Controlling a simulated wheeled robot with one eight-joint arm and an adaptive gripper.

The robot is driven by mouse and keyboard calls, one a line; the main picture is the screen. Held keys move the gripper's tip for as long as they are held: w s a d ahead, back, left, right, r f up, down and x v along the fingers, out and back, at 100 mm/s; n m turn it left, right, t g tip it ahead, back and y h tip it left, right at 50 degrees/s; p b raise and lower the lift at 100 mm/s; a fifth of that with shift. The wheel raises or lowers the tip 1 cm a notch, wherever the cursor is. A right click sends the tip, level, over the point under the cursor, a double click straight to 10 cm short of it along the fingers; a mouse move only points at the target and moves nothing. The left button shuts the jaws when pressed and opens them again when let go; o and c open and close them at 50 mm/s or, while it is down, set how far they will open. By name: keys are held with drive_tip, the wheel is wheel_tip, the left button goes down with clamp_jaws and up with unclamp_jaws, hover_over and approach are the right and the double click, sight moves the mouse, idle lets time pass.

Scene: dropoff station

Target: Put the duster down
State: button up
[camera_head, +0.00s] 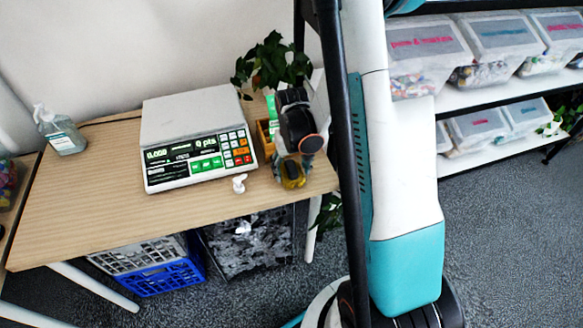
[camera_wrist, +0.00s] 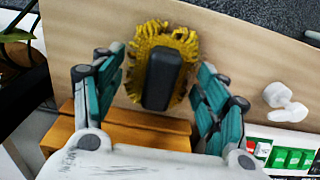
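The duster has yellow bristles and a dark back. In the wrist view the duster (camera_wrist: 163,75) lies between my two teal fingers, over the wooden tabletop. My gripper (camera_wrist: 160,88) is open, with fingers spread on either side of the duster and a gap to its dark back. In the head view the duster's yellow part (camera_head: 292,183) shows at the table's right end, below my gripper (camera_head: 290,160). My wrist hides most of the duster there. It appears to rest on the table (camera_head: 110,205).
A counting scale (camera_head: 195,135) stands left of my gripper, with a small white object (camera_head: 239,183) before it. A wooden box (camera_head: 265,138) and a plant (camera_head: 272,65) are close behind. A sanitizer bottle (camera_head: 60,130) stands at the left. The table's front left is clear.

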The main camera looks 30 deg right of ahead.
sight(291, 166)
wheel_tip(291, 166, up, 12)
drive_tip(key=p, duration=0.5)
drive_tip(key=shift+r, duration=0.2)
idle(0.4)
